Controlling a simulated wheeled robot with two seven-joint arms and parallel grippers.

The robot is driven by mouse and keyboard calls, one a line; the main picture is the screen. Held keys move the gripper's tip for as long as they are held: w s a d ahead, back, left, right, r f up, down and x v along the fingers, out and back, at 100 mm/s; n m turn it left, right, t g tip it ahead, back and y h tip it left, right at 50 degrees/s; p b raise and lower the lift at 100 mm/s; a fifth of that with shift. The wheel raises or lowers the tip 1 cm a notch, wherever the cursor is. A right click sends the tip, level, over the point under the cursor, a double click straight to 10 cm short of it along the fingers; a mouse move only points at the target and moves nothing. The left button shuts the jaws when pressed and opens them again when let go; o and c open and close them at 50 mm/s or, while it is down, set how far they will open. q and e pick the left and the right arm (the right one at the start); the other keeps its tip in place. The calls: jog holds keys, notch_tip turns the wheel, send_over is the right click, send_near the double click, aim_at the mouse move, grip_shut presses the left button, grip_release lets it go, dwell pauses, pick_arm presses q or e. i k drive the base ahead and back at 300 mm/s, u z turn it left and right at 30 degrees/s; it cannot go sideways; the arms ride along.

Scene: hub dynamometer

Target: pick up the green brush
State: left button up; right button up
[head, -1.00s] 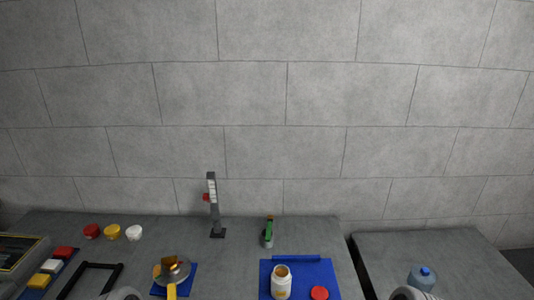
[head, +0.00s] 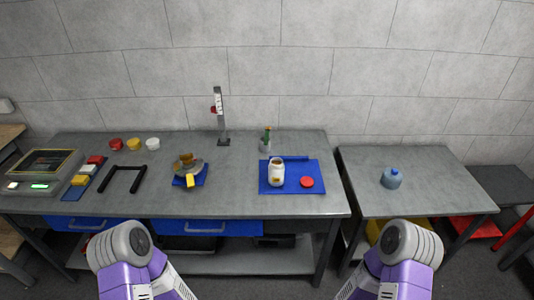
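A blue mat (head: 313,169) with a white jar (head: 276,172) and red lid (head: 306,182) lies in front of the brush. A height gauge (head: 221,120) stands to its left. A gap separates the tables.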

aim_at(267, 131)
jog(key=z, duration=0.45)
jog(key=k, duration=0.2)
jog(key=u, duration=1.35)
jog(key=i, duration=0.75)
jog(key=z, duration=0.15)
